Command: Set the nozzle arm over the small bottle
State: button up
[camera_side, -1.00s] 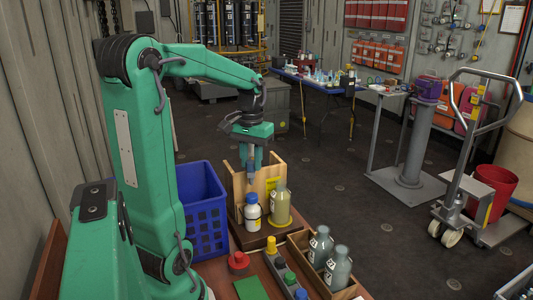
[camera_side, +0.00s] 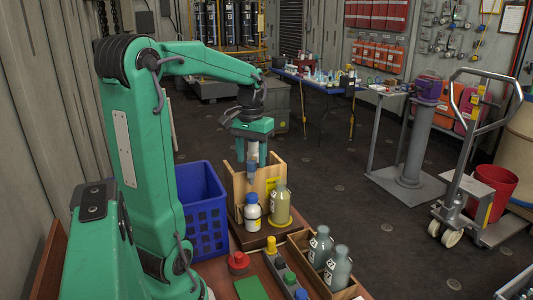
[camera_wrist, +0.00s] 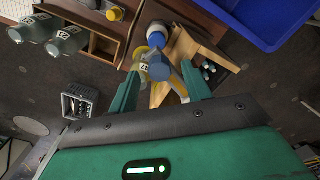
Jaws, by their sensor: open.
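A wooden stand (camera_side: 238,184) holds the small white bottle with a blue cap (camera_side: 252,213) at its front left. A yellowish bottle with a grey cap (camera_side: 280,207) stands just right of it. A blue-grey piece, seemingly the nozzle arm's end (camera_side: 252,170), shows above the white bottle, apart from its cap. My gripper (camera_side: 252,160) is open, pointing down, with its fingers around or in front of that piece. Contact cannot be told.
A blue crate (camera_side: 205,210) stands left of the stand. A wooden box with grey bottles (camera_side: 320,245) is at the front right. A red object (camera_side: 239,262) and a tray with coloured caps (camera_side: 284,275) lie in front, by a green pad (camera_side: 250,289).

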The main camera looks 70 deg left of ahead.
jog(key=shift+r, duration=3.35)
